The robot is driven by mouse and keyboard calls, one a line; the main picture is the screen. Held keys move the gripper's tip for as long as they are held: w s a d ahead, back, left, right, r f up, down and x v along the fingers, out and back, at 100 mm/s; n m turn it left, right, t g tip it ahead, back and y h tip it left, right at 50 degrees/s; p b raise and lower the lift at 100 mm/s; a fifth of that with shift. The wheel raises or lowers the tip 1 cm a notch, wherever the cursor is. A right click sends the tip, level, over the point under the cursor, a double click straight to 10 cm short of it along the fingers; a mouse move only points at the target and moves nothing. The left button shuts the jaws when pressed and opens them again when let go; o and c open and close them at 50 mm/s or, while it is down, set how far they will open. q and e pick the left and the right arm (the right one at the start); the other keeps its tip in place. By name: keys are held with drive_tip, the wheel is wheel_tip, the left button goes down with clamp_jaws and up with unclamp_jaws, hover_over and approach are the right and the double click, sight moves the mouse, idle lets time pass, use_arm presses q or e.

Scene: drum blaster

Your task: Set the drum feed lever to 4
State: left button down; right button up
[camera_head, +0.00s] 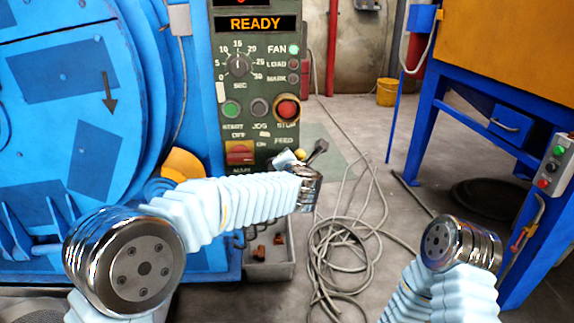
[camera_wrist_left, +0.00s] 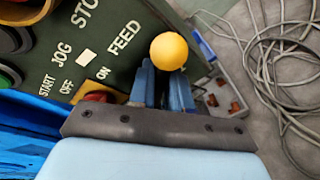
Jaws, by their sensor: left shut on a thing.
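The green control panel (camera_head: 240,90) carries a FEED label, and the feed lever's yellow knob (camera_head: 299,154) shows just below that label. In the left wrist view the yellow knob (camera_wrist_left: 169,51) sits at the tips of my left gripper's blue fingers (camera_wrist_left: 163,80). My left gripper (camera_head: 291,160) is shut on the lever at the panel's lower right. The lever's stem is hidden by the fingers, and its scale and numbers cannot be seen. My right arm shows at the lower right, but its gripper is out of frame.
The blue drum machine (camera_head: 60,85) stands to the left. A grey bin (camera_head: 270,268) with reddish pieces is below the panel. Coiled grey cable (camera_head: 343,250) lies on the floor. A blue-framed machine (camera_head: 440,110) stands at the right. The display (camera_head: 256,24) reads READY.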

use_arm(q)
drive_tip(key=c, duration=1.2)
unclamp_jaws()
drive_tip(key=shift+o, duration=0.2)
drive_tip(key=v, duration=1.3)
drive_tip(key=shift+s+p, duration=0.4)
drive_tip(key=shift+p, duration=0.05)
drive_tip(key=shift+a, duration=0.1)
